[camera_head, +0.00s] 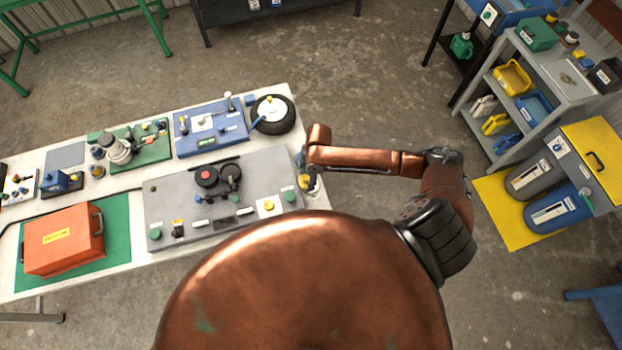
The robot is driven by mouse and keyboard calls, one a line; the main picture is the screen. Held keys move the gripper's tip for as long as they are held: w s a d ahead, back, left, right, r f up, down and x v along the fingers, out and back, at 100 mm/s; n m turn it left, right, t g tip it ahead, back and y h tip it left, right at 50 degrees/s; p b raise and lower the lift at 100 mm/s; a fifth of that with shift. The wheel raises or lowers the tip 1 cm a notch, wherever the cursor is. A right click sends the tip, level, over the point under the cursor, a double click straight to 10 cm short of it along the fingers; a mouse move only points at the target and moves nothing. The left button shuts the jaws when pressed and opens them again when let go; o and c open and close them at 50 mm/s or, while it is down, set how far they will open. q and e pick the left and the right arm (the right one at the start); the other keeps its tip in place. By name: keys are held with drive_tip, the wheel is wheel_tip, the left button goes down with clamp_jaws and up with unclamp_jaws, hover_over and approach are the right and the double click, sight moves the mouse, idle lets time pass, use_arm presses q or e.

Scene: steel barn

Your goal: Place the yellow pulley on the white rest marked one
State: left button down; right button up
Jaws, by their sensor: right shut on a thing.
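My right arm comes in from the right, and its gripper (302,167) points down at the right end of the white table (318,200). The gripper is small and mostly hidden under the copper arm link. A small yellow round thing (304,181), probably the yellow pulley, shows at the fingertips, and the gripper is shut on it. Pale parts lie just below it, but I cannot tell whether it touches them. A white square with a yellow knob (268,205) sits on the grey plate (160,205). No mark "one" is readable. My left gripper is not in view.
The grey plate carries a dark red-topped wheel (207,175) and several knobs. A black tyre (284,123), a blue panel (184,147), a green board (155,155) and an orange case (62,240) crowd the table. A grey shelf (560,92) stands at right, with open floor between.

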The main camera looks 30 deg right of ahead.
drive_tip(key=shift+w+d+f, duration=0.25)
drive_tip(key=shift+d+f, duration=0.3)
drive_tip(key=shift+f, duration=0.15)
drive_tip(key=shift+w+d+f, duration=0.1)
drive_tip(key=shift+d+f, duration=0.05)
drive_tip(key=shift+f, duration=0.8)
drive_tip(key=shift+d+f, duration=0.15)
drive_tip(key=shift+f, duration=0.75)
drive_tip(key=o, duration=1.3)
drive_tip(key=shift+f, duration=0.15)
drive_tip(key=r, duration=0.4)
drive_tip(key=d+r, duration=0.1)
drive_tip(key=r, duration=0.7)
drive_tip(key=shift+s+d+r, duration=0.1)
drive_tip(key=shift+s+d, duration=0.15)
drive_tip(key=shift+d, duration=0.1)
